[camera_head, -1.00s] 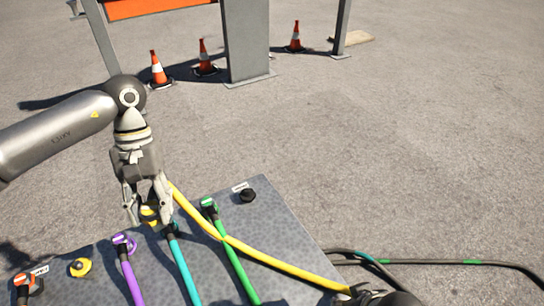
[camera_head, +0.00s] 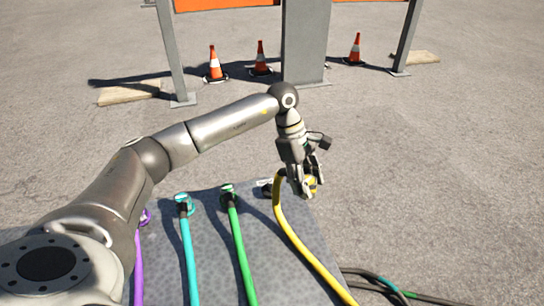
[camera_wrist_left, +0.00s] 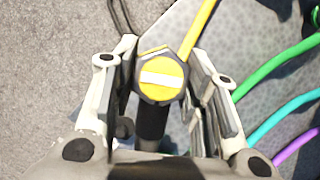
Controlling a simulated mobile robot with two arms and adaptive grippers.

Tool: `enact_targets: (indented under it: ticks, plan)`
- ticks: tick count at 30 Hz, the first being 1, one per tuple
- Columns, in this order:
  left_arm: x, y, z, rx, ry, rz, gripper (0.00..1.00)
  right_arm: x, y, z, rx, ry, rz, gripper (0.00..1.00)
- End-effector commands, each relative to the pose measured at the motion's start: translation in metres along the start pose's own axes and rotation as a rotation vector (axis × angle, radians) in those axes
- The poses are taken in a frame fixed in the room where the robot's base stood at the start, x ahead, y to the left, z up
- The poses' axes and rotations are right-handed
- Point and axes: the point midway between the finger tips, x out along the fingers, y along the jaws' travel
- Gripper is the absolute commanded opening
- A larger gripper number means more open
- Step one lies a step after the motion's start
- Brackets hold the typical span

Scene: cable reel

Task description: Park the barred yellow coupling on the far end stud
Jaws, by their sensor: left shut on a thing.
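My left gripper (camera_head: 307,190) is shut on the yellow coupling (camera_head: 310,185), at the far right corner of the grey panel (camera_head: 268,260). In the left wrist view the coupling (camera_wrist_left: 161,78) shows a yellow face with one white bar, between the two fingers (camera_wrist_left: 165,75). Its yellow cable (camera_head: 288,228) runs down toward the near right. The far end stud (camera_head: 267,190), dark with a white label, shows partly just left of the gripper. I cannot tell how high the coupling is above the panel. My right gripper is out of view.
Green (camera_head: 227,189) and teal (camera_head: 183,204) couplings stand on the panel left of the gripper, with a purple one (camera_head: 145,216) beside my left arm. Their cables run toward me. Loose cables (camera_head: 385,285) lie right of the panel. Cones (camera_head: 260,58) stand far back.

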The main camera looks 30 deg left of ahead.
Motion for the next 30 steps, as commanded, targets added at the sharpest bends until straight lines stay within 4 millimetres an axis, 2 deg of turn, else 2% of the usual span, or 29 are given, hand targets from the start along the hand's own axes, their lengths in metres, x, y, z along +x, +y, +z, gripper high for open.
enact_targets:
  ticks: [3, 9, 15, 18, 23, 30]
  plan:
    - [-0.002, 0.013, -0.025, -0.285, -0.002, 0.117, 0.12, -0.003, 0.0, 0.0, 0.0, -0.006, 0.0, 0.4]
    - [-0.009, 0.031, -0.074, -0.746, 0.001, 0.31, 0.12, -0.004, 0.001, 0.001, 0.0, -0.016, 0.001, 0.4]
    - [-0.019, 0.038, -0.122, -1.126, 0.001, 0.468, 0.12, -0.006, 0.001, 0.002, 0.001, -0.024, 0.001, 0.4]
    - [-0.024, 0.039, -0.14, -1.253, 0.0, 0.521, 0.12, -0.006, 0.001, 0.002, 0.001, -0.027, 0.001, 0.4]
    - [-0.026, 0.04, -0.154, -1.359, -0.001, 0.563, 0.12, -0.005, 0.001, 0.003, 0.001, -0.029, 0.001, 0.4]
    - [-0.009, 0.039, -0.164, -1.375, 0.0, 0.569, 0.12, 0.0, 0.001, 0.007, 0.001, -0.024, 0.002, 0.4]
